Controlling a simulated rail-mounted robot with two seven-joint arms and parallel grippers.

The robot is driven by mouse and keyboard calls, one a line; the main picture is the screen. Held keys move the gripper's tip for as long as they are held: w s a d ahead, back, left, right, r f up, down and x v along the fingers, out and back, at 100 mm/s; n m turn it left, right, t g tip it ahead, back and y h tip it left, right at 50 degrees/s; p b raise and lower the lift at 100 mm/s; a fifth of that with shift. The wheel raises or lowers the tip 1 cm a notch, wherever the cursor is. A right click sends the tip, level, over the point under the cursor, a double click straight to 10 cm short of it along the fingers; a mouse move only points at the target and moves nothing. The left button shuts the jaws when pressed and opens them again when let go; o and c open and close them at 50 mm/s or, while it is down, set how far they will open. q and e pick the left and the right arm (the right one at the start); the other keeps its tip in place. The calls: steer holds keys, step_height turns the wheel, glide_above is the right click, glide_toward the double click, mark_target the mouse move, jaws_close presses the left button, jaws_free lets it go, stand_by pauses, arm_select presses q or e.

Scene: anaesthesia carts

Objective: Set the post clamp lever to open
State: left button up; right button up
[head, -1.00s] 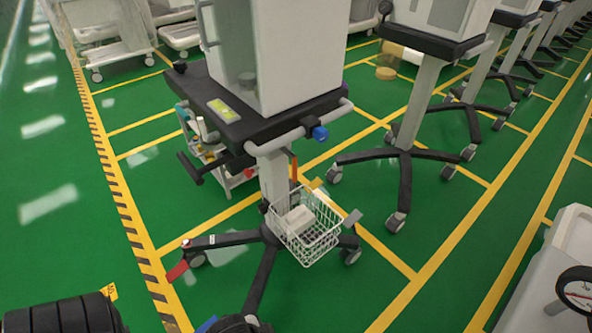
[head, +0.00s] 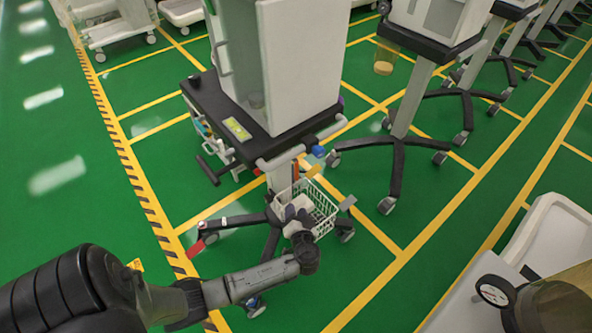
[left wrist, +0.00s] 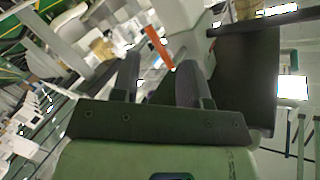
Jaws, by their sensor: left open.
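The near cart's pale post (head: 279,178) rises behind a white wire basket (head: 322,212). An orange lever (left wrist: 158,46) shows in the left wrist view, just beyond my fingertips and roughly between them in the picture. In the head view, a small orange-red piece (head: 296,168) shows beside the post; it looks like the same lever. My left gripper (head: 297,212) is in front of the basket, below the lever. In the left wrist view its two dark fingers (left wrist: 160,64) are apart with nothing held. The clamp body is not clear. My right gripper is not in view.
The cart's dark shelf (head: 215,105) with its handle rail overhangs the post. The basket holds a white item. Dark wheeled legs (head: 232,221) spread below. Another cart stand (head: 400,150) is at right, and a pressure gauge (head: 495,291) at lower right. Green floor is clear at left.

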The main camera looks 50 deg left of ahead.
mark_target(297, 175)
arm_select(q)
steer(key=w+a+n+b, duration=0.1)
steer(key=w+a+n, duration=0.1)
steer(key=a, duration=0.1)
steer(key=w+a+r+n+t, duration=0.1)
steer(key=w+a+n, duration=0.1)
steer(key=w+a, duration=0.1)
steer(key=w+a+n+t+y+b, duration=0.1)
steer(key=w+a+n, duration=0.2)
steer(key=a, duration=0.1)
steer(key=shift+r+b, duration=0.35)
steer(key=shift+r, duration=0.05)
steer(key=shift+x, duration=0.9)
jaws_close()
